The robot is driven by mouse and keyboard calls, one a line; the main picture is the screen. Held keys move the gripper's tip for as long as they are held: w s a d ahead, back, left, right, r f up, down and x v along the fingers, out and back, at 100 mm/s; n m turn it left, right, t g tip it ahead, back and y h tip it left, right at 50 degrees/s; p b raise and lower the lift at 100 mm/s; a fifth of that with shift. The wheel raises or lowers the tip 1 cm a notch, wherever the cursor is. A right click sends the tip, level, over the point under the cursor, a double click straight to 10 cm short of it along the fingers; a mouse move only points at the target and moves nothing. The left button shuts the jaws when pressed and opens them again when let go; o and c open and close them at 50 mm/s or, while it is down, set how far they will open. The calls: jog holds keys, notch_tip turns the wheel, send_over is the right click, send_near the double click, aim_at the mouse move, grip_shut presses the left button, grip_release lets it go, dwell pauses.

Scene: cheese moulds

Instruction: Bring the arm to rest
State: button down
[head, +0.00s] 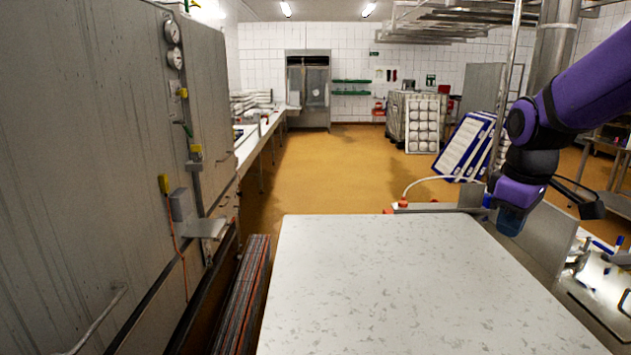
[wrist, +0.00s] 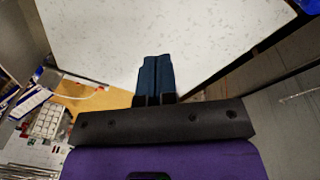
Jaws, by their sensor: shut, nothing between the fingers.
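My arm, purple and black, comes in from the upper right of the head view and bends downward. My gripper (head: 511,222) hangs at the far right edge of the white speckled tabletop (head: 400,290). In the wrist view my gripper (wrist: 157,62) shows two dark blue fingers side by side, pressed together with nothing between them. The tabletop (wrist: 110,35) lies beyond the fingertips there. The tabletop is bare.
A large grey metal cabinet (head: 90,150) with gauges fills the left side. Blue-framed racks (head: 464,147) and a mould stack (head: 422,124) stand behind on the ochre floor (head: 345,165). Metal equipment (head: 600,285) sits right of the table. The floor behind the table is open.

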jog(key=s+a+r+m+t, duration=0.1)
jog(key=s+r+m, duration=0.2)
jog(key=s, duration=0.6)
jog(key=s+a+r+m+t, duration=0.2)
jog(key=s+m, duration=0.2)
jog(key=s, duration=0.5)
jog(key=shift+r+t+y, duration=0.3)
jog(key=shift+r, duration=0.1)
